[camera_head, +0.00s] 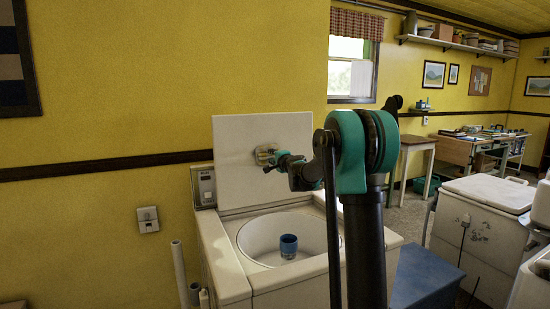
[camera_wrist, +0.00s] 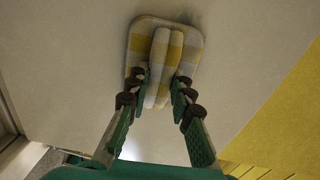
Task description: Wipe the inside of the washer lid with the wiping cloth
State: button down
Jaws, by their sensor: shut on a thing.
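The washer (camera_head: 235,262) stands against the yellow wall with its white lid (camera_head: 235,135) raised upright. The inside of the lid faces me and also fills much of the wrist view (camera_wrist: 75,70). My gripper (camera_wrist: 159,80) is shut on the wiping cloth (camera_wrist: 163,45), a yellow, white and grey checked pad with a raised fold between the fingers. The cloth lies flat against the lid's inner face, seemingly touching it. In the head view the cloth (camera_head: 265,154) shows small at the lid's middle right, partly hidden by my gripper (camera_head: 274,160).
A control panel (camera_head: 205,186) is left of the lid. A blue box (camera_head: 420,275) and a white lidded machine (camera_head: 478,235) stand to the right. My arm hides part of the washer's right side.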

aim_at(261, 157)
jog(key=shift+s+a, duration=0.45)
jog(key=shift+a, duration=0.9)
jog(key=shift+s+a, duration=0.4)
jog(key=shift+a, duration=0.95)
jog(key=shift+s+a, duration=0.45)
jog(key=shift+a, duration=0.9)
jog(key=shift+w+d, duration=0.25)
jog(key=shift+d, duration=0.6)
jog(key=shift+w+d, duration=0.2)
jog(key=shift+d, duration=0.6)
jog(key=shift+d, duration=0.15)
jog(key=w+d, duration=0.3)
jog(key=d, duration=0.6)
jog(key=shift+w+d, duration=0.2)
jog(key=shift+w, duration=0.05)
jog(key=shift+s+d, duration=0.1)
jog(key=shift+v, duration=2.85)
